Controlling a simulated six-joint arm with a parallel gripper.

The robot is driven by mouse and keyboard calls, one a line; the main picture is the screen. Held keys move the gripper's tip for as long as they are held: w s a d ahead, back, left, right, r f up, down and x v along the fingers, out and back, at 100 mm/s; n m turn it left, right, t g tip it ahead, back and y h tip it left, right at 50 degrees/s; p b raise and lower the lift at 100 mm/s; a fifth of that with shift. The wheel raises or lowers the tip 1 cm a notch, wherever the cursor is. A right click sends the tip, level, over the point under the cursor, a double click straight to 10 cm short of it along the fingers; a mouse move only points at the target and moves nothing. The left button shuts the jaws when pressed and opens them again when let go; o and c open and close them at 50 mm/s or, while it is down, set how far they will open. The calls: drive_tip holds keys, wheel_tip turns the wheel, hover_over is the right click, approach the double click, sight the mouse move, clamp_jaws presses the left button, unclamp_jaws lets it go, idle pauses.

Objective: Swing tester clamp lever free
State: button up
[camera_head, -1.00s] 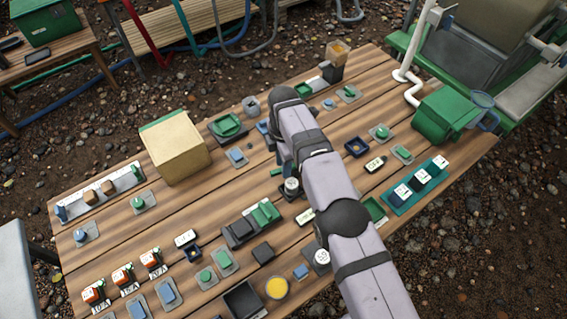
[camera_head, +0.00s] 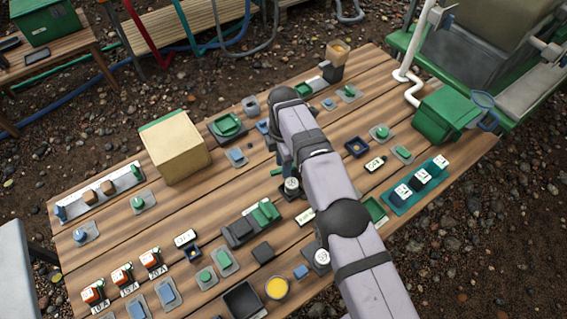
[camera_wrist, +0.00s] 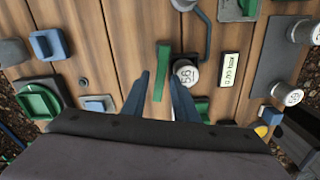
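In the wrist view, a green clamp lever (camera_wrist: 163,56) runs from above the fingertips down into the gap between them. My gripper (camera_wrist: 160,77) is open, with one dark blue finger on each side of the lever. Small gaps show between the lever and both fingers, though depth is hard to judge. A round white dial (camera_wrist: 186,73) is just right of the lever, close to the right fingertip. It also shows beside my arm in the head view (camera_head: 291,186). My arm hides the fingers and most of the lever in the head view.
In the wrist view, a small display (camera_wrist: 229,70) lies right of the dial, and a dark bent rod (camera_wrist: 207,35) stands above it. Blue and green controls sit left. In the head view, a beige box (camera_head: 174,150) stands left of my arm on the crowded wooden table.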

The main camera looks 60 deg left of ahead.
drive_tip(key=shift+r+p, duration=2.7)
drive_tip(key=shift+r, duration=0.9)
drive_tip(key=shift+w, duration=0.1)
